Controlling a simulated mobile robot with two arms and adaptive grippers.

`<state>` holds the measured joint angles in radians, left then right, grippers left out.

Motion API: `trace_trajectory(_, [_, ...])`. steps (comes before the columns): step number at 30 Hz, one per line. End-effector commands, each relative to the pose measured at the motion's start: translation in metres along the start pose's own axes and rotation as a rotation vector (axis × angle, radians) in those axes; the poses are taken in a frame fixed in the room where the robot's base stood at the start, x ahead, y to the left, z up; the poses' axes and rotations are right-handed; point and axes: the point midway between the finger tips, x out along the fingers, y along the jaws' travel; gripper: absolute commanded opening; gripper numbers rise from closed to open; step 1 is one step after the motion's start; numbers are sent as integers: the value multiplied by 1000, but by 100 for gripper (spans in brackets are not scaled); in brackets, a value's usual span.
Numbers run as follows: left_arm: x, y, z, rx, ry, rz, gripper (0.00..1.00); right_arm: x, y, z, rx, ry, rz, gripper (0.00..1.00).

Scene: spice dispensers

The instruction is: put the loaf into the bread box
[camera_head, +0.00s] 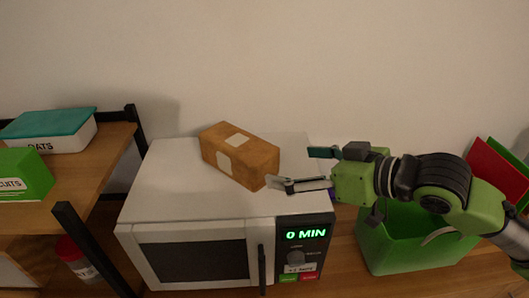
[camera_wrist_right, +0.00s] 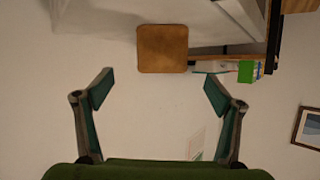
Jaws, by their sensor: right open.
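The loaf, a brown block with pale patches (camera_head: 240,155), lies on top of the white microwave (camera_head: 170,180) in the head view. Its square brown end shows in the right wrist view (camera_wrist_right: 162,48). My right gripper (camera_head: 297,168) is open and empty, just right of the loaf's near end. One fingertip appears close to the loaf; I cannot tell if they touch. In the right wrist view the spread fingers (camera_wrist_right: 158,92) have the loaf beyond and between them. I cannot identify a bread box for certain. My left gripper is not in view.
A green bin (camera_head: 378,240) with a pale handle stands right of the microwave, below my right arm. A wooden shelf (camera_head: 105,155) at the left holds a teal-lidded oats box (camera_head: 50,130) and a green biscuits box (camera_head: 22,172). A red-lidded jar (camera_head: 75,255) stands below.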

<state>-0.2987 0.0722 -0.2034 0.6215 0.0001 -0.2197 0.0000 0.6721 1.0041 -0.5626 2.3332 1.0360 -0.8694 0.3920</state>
Motion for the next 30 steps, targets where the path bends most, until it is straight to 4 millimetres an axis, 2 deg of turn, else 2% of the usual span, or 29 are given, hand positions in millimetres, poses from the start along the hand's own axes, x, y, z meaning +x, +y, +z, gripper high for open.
trace_trajectory(5, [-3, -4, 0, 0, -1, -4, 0, 10, -7, -2, -71, 9, -8, 85])
trace_trajectory(14, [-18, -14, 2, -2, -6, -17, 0, 65, -7, -4, -66, 7, -8, 85])
trace_trajectory(18, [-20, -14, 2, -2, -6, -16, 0, 81, -6, -3, -66, 6, -6, 85])
trace_trajectory(22, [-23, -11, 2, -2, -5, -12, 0, 88, -6, -4, -67, 6, -6, 85])
trace_trajectory(30, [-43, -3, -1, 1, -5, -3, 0, 122, -2, -16, -65, 5, -7, 85])
